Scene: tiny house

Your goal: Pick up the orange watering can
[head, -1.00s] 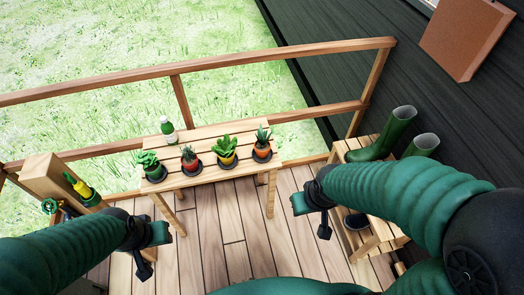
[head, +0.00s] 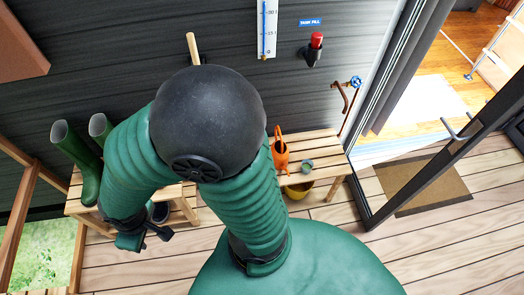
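The orange watering can (head: 280,152) stands upright on a slatted wooden bench (head: 312,146) against the dark wall, right of my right arm in the head view. My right gripper (head: 146,238) hangs at the lower left, near the other slatted bench, well apart from the can. Its fingers are small and partly hidden, so I cannot tell if they are open or shut. My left gripper is out of the picture.
A small green pot (head: 307,166) stands beside the can, and a yellow bucket (head: 298,190) is under the bench. Green boots (head: 80,160) stand on the left bench (head: 78,192). A tap (head: 343,92) is on the wall. An open glass door (head: 440,150) and doormat (head: 424,184) are at right.

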